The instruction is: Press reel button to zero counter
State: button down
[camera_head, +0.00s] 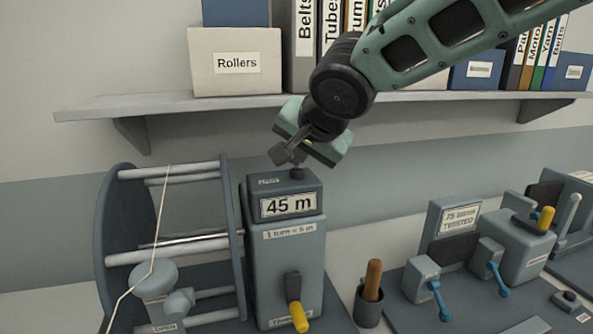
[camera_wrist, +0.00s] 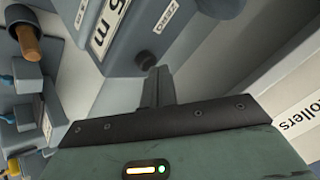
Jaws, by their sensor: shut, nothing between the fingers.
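The reel counter (camera_head: 287,250) is a grey-blue box whose display (camera_head: 288,204) reads "45 m". A small dark round button (camera_head: 297,173) stands on its top; it also shows in the wrist view (camera_wrist: 146,59), near a label (camera_wrist: 172,14) reading "ZERO". The reel frame (camera_head: 112,235), with pale bars, stands at the box's left. My gripper (camera_head: 296,160) is shut and empty, pointing down just above the button. In the wrist view its fingertips (camera_wrist: 160,72) are close beside the button; I cannot tell whether they touch it.
A yellow-handled crank (camera_head: 298,315) is on the counter's front. A cup with a wooden handle (camera_head: 369,304) stands to the right, then a twisting machine (camera_head: 515,245) with blue levers. A shelf (camera_head: 160,104) with boxes and binders runs behind my arm.

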aim_at(298, 172)
jog(key=shift+f+b, duration=0.35)
jog(key=shift+b, duration=0.15)
dwell(0.4)
jog(key=shift+r, duration=0.1)
dwell(0.3)
jog(key=shift+r+p, duration=0.45)
jog(key=shift+r, duration=0.35)
jog(key=shift+r+p, duration=1.45)
jog(key=shift+r, duration=1.15)
jog(key=shift+f, duration=0.1)
jog(key=s+d+f+n+g+h+b, duration=0.1)
jog(key=s+d+f+n+g, duration=0.3)
jog(key=s+f, duration=0.7)
jog(key=s+d+f+n+g+h+b, duration=0.1)
jog(key=s+d+f+n+g+b, duration=0.2)
jog(key=s+d+f+n, duration=0.5)
jog(key=s+d+f+g, duration=0.1)
jog(key=s+f, duration=0.3)
jog(key=s, duration=0.6)
jog(key=shift+s+d+f+g+h, duration=0.2)
jog(key=shift+s+g+h, duration=0.1)
jog(key=shift+h, duration=0.1)
